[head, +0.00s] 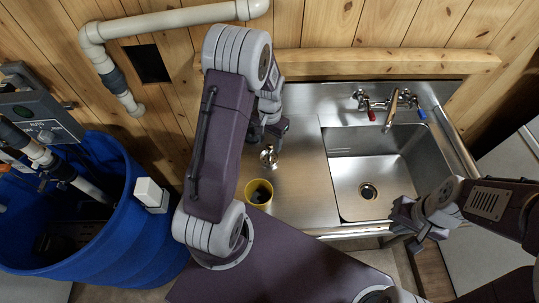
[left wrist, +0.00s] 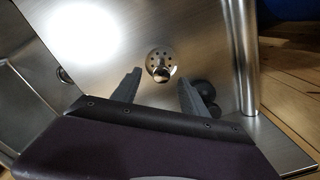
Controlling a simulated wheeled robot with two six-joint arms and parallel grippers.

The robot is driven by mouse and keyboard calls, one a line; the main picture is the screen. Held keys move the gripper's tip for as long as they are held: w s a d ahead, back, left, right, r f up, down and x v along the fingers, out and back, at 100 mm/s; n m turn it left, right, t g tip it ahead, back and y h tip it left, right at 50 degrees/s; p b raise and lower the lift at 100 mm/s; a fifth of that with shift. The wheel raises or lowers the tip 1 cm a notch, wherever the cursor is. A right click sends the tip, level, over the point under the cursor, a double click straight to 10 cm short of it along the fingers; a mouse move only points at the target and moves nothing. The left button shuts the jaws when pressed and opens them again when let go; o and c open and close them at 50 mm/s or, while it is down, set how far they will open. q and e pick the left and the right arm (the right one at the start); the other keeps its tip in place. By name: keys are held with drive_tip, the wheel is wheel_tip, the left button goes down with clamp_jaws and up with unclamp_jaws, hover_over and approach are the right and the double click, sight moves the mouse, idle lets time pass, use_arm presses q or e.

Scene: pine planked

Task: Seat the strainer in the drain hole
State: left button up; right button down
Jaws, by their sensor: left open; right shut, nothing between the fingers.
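The strainer (head: 268,157) is a small shiny metal piece on the steel counter, left of the sink basin. In the left wrist view the strainer (left wrist: 160,65) shows as a round perforated disc with a knob. My left gripper (head: 275,128) is open beside the strainer, partly hidden by its own arm. In the left wrist view the open fingers (left wrist: 159,77) point toward the strainer, which lies just past the tips; nothing is held. The drain hole (head: 368,190) is a dark ringed opening in the basin floor. My right gripper (head: 412,216) is shut and empty near the basin's front right corner.
A yellow cup (head: 258,200) with dark contents stands near the counter's front edge. A faucet (head: 390,108) with red and blue handles rises behind the basin (head: 345,165). A blue barrel (head: 150,215) stands left. The counter between strainer and basin is clear.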

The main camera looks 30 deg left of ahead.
sight(268, 157)
use_arm(q)
drive_tip(key=shift+s+a+f, duration=0.1)
drive_tip(key=shift+a+f, duration=0.25)
drive_tip(key=shift+f, duration=0.4)
drive_tip(key=f, duration=0.1)
drive_tip(key=f+p, duration=0.1)
drive_tip(key=f, duration=0.2)
drive_tip(key=shift+s+d+f, duration=0.15)
drive_tip(key=shift+d+f, duration=0.05)
drive_tip(key=shift+d, duration=0.1)
drive_tip(key=shift+a+f, duration=0.2)
drive_tip(key=shift+f, duration=0.2)
drive_tip(key=shift+d, duration=0.1)
clamp_jaws()
